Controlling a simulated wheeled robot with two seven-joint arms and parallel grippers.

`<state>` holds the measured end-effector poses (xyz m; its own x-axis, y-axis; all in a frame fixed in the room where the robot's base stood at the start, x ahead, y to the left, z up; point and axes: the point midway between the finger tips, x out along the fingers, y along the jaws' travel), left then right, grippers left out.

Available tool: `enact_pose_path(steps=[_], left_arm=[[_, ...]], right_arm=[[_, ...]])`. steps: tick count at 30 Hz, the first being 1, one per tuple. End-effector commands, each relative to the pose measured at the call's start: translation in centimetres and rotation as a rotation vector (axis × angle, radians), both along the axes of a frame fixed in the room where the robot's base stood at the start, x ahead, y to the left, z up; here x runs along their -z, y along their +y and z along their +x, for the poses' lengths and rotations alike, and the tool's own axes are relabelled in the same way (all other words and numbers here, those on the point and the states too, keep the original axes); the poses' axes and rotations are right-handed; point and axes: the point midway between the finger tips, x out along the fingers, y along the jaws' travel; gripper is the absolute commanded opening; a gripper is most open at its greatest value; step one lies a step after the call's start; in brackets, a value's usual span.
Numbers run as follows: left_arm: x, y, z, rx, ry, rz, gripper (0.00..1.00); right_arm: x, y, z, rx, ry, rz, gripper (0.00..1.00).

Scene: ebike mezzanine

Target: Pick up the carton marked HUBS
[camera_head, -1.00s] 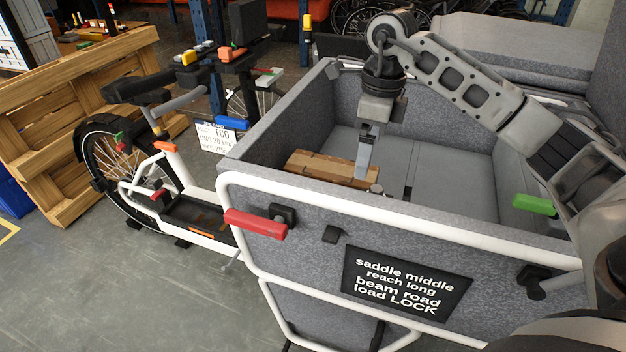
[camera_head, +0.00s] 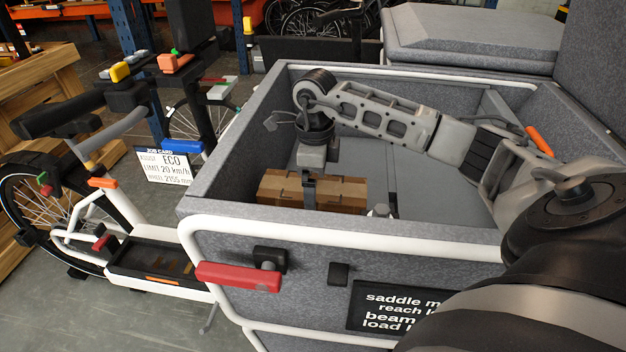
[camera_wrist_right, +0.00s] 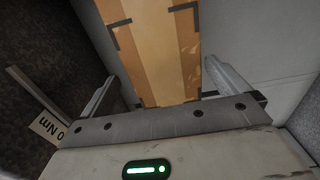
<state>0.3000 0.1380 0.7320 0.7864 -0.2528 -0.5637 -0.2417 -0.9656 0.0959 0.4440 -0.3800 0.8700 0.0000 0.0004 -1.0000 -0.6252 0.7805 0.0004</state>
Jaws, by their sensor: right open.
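A brown carton (camera_head: 345,190) lies in the grey cargo box of the bike, near its left front inner corner. No HUBS lettering is readable on it. My right gripper (camera_head: 308,190) reaches down over the near side of the carton, its fingers partly hidden behind the box's front wall. In the right wrist view the carton (camera_wrist_right: 155,45) shows with dark corner marks, lying between the two spread fingers of the right gripper (camera_wrist_right: 160,85). The fingers are open, and I cannot tell whether they touch it. My left gripper is out of view.
The grey front wall with white rail (camera_head: 340,235) stands close before the gripper. A small grey-white fitting (camera_head: 381,211) stands right of the carton. A red handle (camera_head: 238,276) juts outside. A white label (camera_wrist_right: 47,127) shows beside one finger. The box floor to the right is clear.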

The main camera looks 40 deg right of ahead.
Motion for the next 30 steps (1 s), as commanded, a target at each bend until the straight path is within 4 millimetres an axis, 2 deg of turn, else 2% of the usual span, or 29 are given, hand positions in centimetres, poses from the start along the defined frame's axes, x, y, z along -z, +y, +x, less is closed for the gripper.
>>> enact_pose_path(steps=[5,13,22,23,30], left_arm=[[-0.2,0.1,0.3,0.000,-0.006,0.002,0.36],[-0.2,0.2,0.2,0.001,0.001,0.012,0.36],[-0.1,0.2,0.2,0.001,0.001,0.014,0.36],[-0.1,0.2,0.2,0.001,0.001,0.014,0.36],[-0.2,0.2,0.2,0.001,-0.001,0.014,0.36]], right_arm=[[1.2,0.0,0.1,0.002,0.003,0.000,1.00],[5.0,-0.1,0.4,0.001,0.003,0.001,1.00],[5.7,-0.2,0.5,0.000,-0.001,-0.001,1.00],[5.7,-0.2,0.5,0.000,-0.001,-0.001,0.97],[5.6,-0.1,0.5,0.000,-0.001,-0.001,0.30]])
